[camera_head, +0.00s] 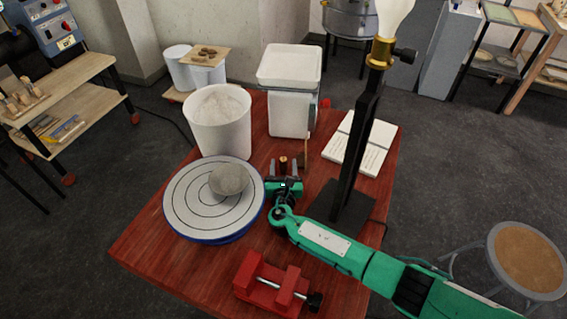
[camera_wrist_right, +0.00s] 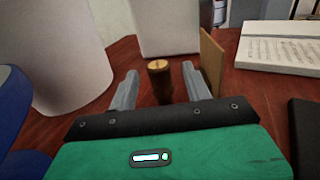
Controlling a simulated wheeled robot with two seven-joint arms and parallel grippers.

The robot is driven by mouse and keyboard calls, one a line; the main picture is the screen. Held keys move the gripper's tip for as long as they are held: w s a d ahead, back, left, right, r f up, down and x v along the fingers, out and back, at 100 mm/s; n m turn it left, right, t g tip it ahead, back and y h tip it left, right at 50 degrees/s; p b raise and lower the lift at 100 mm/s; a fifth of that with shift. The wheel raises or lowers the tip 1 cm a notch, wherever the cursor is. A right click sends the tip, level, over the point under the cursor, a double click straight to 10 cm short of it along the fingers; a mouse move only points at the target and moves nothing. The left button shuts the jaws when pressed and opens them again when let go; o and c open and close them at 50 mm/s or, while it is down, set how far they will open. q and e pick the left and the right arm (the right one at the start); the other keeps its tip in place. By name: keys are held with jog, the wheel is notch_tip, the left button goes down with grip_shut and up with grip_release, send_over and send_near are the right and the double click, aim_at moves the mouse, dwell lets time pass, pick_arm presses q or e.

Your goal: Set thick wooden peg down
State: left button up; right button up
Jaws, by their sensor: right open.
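My right gripper (camera_head: 283,168) is open, low over the table. In the wrist view its two grey fingers (camera_wrist_right: 159,72) lie on either side of the peg, with gaps visible on both sides. My left gripper is not in view.
A thin wooden board (camera_wrist_right: 211,62) stands close right of the peg. Around are a white bucket (camera_head: 218,128), a white container (camera_head: 290,112), an open book (camera_head: 360,142), a black lamp stand (camera_head: 360,150), a wheel with a grey lump (camera_head: 190,205) and a red vise (camera_head: 268,282).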

jog(key=shift+w, duration=1.05)
jog(key=shift+c, duration=0.4)
jog(key=c, duration=0.9)
jog(key=shift+c, duration=0.3)
jog(key=shift+r, duration=0.1)
